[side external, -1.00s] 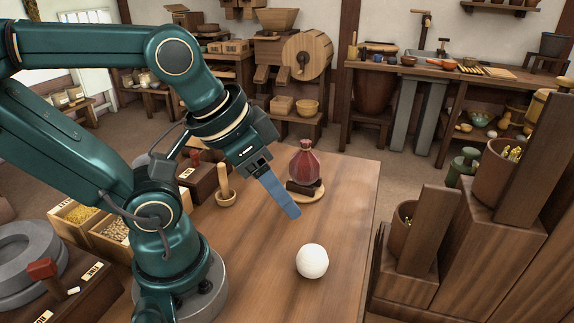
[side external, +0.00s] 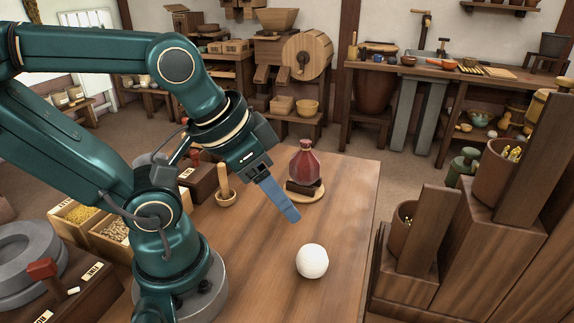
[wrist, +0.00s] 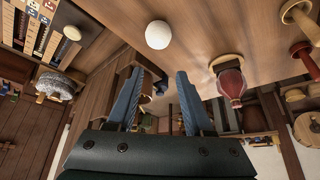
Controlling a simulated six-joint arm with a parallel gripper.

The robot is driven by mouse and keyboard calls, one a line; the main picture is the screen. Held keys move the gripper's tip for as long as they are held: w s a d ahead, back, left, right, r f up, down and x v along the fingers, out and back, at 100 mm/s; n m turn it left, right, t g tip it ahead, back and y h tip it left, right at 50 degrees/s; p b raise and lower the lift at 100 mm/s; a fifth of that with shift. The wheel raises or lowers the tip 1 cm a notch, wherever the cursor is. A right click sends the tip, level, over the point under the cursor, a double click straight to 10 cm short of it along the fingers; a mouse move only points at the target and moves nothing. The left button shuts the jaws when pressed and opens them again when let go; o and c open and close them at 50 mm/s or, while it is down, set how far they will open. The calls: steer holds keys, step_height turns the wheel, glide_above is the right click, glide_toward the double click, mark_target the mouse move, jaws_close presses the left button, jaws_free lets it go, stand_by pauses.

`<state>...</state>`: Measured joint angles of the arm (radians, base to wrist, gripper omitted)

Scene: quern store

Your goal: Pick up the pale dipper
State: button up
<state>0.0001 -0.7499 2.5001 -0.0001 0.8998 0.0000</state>
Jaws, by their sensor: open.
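A pale wooden piece (wrist: 296,12), likely the same one, shows at the top right of the wrist view. My gripper (side external: 291,219) is above the table, with blue fingers pointing down and right. In the wrist view its two fingers (wrist: 159,72) are apart with nothing held between them.
A white ball (side external: 312,261) sits on the table (side external: 345,200), in front and right of my gripper; it also shows in the wrist view (wrist: 158,35). Stepped wooden blocks (side external: 480,250) stand at right.

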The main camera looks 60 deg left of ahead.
steer(key=shift+o, duration=0.4)
steer(key=m+g+y, duration=0.8)
steer(key=m+y, duration=0.2)
glide_toward(223, 169)
steer(key=s+a+f, duration=0.1)
steer(key=s+f, duration=0.1)
steer(key=a+f+m+y, duration=0.1)
steer(key=m, duration=0.1)
steer(key=a+m+y, duration=0.1)
steer(key=w+a+f+m+y, duration=0.1)
steer(key=m, duration=0.1)
steer(key=shift+f+m, duration=0.3)
steer(key=shift+x, duration=2.55)
